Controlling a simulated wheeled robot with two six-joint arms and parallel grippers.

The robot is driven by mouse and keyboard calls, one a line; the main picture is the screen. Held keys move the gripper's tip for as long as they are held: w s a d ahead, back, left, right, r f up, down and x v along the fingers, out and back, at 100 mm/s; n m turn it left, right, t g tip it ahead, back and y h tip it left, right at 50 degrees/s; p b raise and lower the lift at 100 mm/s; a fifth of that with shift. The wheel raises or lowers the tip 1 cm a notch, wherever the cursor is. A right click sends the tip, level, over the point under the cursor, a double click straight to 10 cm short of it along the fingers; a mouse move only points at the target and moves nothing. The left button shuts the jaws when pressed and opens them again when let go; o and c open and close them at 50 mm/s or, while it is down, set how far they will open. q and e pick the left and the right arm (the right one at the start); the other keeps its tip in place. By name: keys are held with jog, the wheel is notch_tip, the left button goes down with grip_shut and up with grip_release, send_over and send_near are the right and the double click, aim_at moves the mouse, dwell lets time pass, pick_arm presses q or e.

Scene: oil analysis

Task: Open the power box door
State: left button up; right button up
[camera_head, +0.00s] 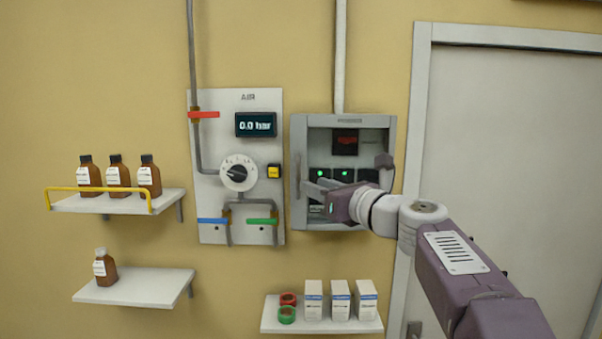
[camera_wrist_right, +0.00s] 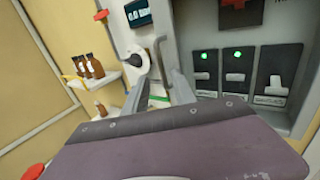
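The grey power box (camera_head: 343,122) hangs on the wall right of the AIR panel. Its front frame surrounds breakers with green lights and a dark display; whether glass covers them I cannot tell. A vertical grey handle (camera_head: 298,176) is on the frame's left side; it also shows in the right wrist view (camera_wrist_right: 160,58). My right gripper (camera_head: 314,188) is in front of the box's lower left, just right of the handle. In the right wrist view its fingers (camera_wrist_right: 160,90) are apart, with the handle beyond the gap. Contact is not visible. My left gripper is out of view.
The AIR panel (camera_head: 208,228) has a gauge reading 0.0 bar, a dial and coloured valve levers. Shelves with brown bottles (camera_head: 116,172) are at left. A lower shelf (camera_head: 322,327) holds boxes and tape rolls. A door (camera_head: 510,130) is at right.

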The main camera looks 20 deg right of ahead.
aim_at(299, 179)
jog(key=p+x, duration=0.2)
jog(key=x, duration=0.4)
jog(key=shift+w+a, duration=0.1)
jog(key=shift+w, duration=0.2)
jog(key=shift+c, duration=0.6)
jog(key=shift+w, duration=0.1)
jog(key=c, duration=0.6)
grip_shut()
